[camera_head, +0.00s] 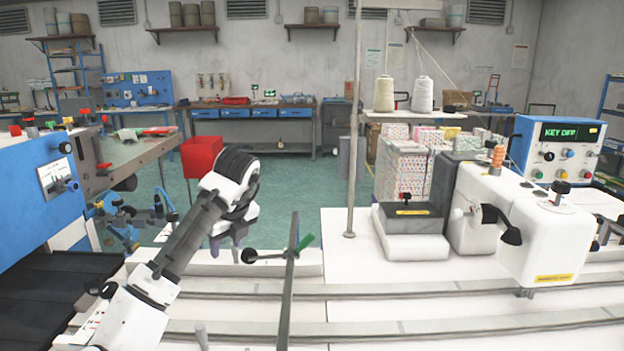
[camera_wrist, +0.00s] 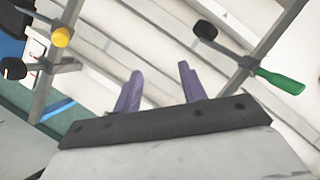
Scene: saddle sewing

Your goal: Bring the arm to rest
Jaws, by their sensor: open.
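My arm rises from the lower left in the head view and bends over at its top. My gripper (camera_head: 238,240) hangs down there, with part of its purple fingers showing. In the wrist view my gripper (camera_wrist: 159,76) has its two purple fingers apart, with nothing between them. Below the fingers in that view are white surfaces and pale rails, and no object is touched.
A grey bar with a green-handled lever (camera_head: 303,243) and black knob stands just right of my gripper. The white sewing machine (camera_head: 540,230) is at the right. A blue machine (camera_head: 35,195) is at the left.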

